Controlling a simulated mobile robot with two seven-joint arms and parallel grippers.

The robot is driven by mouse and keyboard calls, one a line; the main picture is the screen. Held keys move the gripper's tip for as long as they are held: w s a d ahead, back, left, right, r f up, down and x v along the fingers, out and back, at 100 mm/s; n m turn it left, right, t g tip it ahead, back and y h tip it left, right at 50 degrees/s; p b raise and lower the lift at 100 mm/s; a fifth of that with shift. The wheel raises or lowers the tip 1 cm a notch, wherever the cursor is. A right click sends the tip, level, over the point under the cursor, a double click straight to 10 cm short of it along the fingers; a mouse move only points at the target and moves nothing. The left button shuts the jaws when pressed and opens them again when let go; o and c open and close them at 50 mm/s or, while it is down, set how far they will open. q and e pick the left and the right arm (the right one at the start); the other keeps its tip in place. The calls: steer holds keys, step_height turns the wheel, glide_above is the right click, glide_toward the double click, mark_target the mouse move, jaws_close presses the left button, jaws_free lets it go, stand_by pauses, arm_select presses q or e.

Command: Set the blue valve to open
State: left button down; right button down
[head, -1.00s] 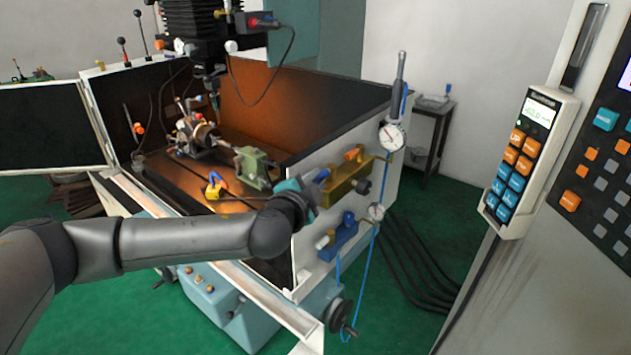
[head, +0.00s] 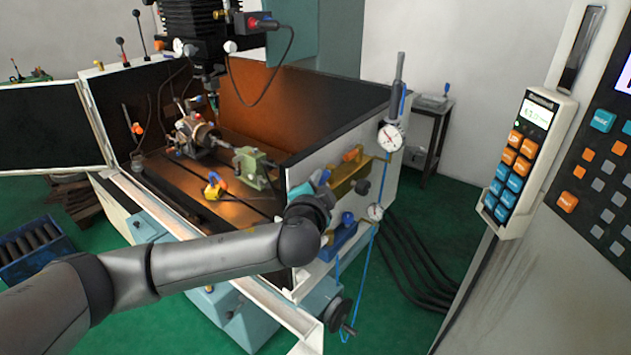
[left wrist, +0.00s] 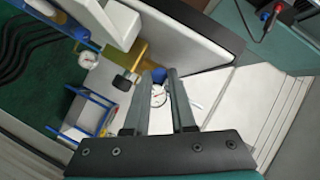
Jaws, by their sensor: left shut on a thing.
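The brass manifold (head: 345,182) is fixed to the outer side wall of the machine enclosure. An orange handle (head: 352,153) is at its upper right. The blue valve handle shows at the manifold's left end in the head view (head: 322,177), mostly behind my gripper. My left gripper (head: 320,186) is at that end. In the left wrist view its two dark fingers are shut on a blue piece (left wrist: 158,76), apparently the valve handle. The valve's exact angle is hidden. My right gripper is in neither current view.
A blue block (head: 342,240) with knobs sits just below the manifold. A dial gauge (head: 391,137) hangs right of it, with a smaller gauge (head: 375,212) lower. A pendant (head: 523,150) hangs at right. A blue crate (head: 35,247) stands on the floor at left.

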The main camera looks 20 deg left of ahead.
mark_target(329, 177)
arm_select(q)
steer(key=d+n+y, duration=0.1)
steer(key=n+y, duration=0.1)
steer(key=shift+w+d+g+y, duration=0.1)
steer(key=shift+d+g+y, duration=0.2)
steer(key=shift+d+y, duration=0.1)
steer(key=n+y, duration=0.1)
steer(key=d+n+g+y+b, duration=0.1)
steer(key=n+g+y, duration=0.1)
steer(key=y, duration=0.1)
steer(key=shift+w+d+b, duration=0.25)
steer(key=shift+d+b, duration=0.05)
steer(key=shift+b, duration=0.1)
steer(key=n+g+y+b, duration=0.1)
steer(key=b, duration=0.1)
steer(key=w+d+n+g+y+b, duration=0.1)
steer(key=n+g+b, duration=0.1)
steer(key=d+n+g+y+b, duration=0.1)
steer(key=y+b, duration=0.1)
steer(key=shift+w+n, duration=0.25)
steer(key=shift+n, duration=0.15)
steer(key=shift+w+d+r+n+g+y+b, duration=0.15)
steer(key=shift+n+g+y+b, duration=0.2)
steer(key=shift+b, duration=0.85)
steer(key=shift+w+d+f+n+g+y+b, duration=0.25)
steer(key=shift+g+b, duration=0.35)
steer(key=shift+b, duration=0.65)
steer(key=shift+w+a+r+n+g+y+b, duration=0.1)
steer(key=shift+r+n+g+b, duration=0.25)
steer(key=shift+b, duration=0.85)
